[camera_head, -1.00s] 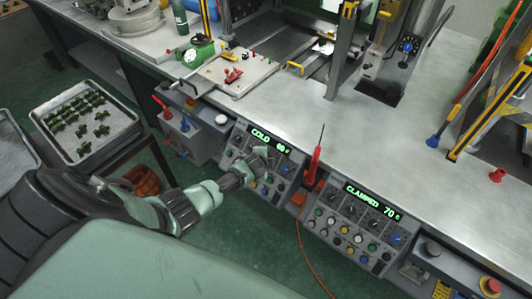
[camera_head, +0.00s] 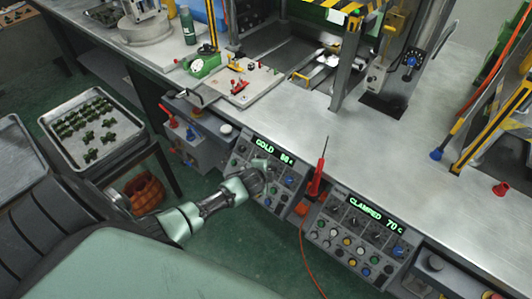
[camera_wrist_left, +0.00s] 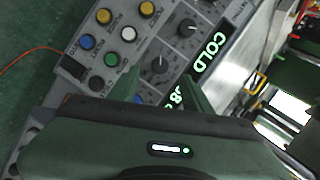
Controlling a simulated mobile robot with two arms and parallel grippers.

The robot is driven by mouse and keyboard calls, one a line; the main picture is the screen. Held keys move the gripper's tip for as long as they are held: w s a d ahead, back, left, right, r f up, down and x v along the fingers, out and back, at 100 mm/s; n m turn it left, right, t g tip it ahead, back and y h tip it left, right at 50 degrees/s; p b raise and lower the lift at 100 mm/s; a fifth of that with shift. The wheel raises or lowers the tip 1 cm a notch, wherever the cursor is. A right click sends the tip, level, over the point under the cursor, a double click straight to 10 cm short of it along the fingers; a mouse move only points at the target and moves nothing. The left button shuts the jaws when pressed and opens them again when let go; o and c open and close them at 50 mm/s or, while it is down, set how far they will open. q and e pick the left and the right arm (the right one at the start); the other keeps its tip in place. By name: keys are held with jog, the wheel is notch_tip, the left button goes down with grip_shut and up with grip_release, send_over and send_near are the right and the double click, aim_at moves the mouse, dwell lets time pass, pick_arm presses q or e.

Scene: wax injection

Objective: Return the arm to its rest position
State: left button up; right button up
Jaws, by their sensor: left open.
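My left arm comes in from the left in the head view. Its gripper (camera_head: 262,172) is in front of the left control panel (camera_head: 244,151), whose green display reads COLD. In the left wrist view the two fingers of the gripper (camera_wrist_left: 160,88) stand apart, with nothing between them but the panel (camera_wrist_left: 150,50) with its knobs and coloured buttons. From these views I cannot tell whether a fingertip touches the panel. My right gripper is not in view.
A second panel (camera_head: 352,240) reads CLAMPED 70 C. A red probe (camera_head: 318,175) with a cable stands between the panels. A metal tray (camera_head: 62,141) of green parts is at the left. The steel bench top (camera_head: 390,135) is largely clear.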

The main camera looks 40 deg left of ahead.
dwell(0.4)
pick_arm(q)
jog(key=s+d+f+n+g+h+b, duration=0.1)
jog(key=s+d+f+n+g+b, duration=0.15)
jog(key=s+f, duration=1)
jog(key=s+d+f+n+g+h+b, duration=0.1)
jog(key=s+d+f+n+g+b, duration=0.2)
jog(key=s+f, duration=0.9)
jog(key=s+d+f+n+g+b, duration=0.1)
jog(key=s+d+f+n+b, duration=0.1)
jog(key=s+f, duration=0.6)
jog(key=s+d+f+n+g+b, duration=0.1)
jog(key=s+d+f+b, duration=0.3)
jog(key=s, duration=1)
notch_tip(320, 180, down, 4)
jog(key=shift+s+d+r+n+h, duration=0.1)
jog(key=shift+s+d+n+h, duration=0.35)
jog(key=shift+n, duration=0.2)
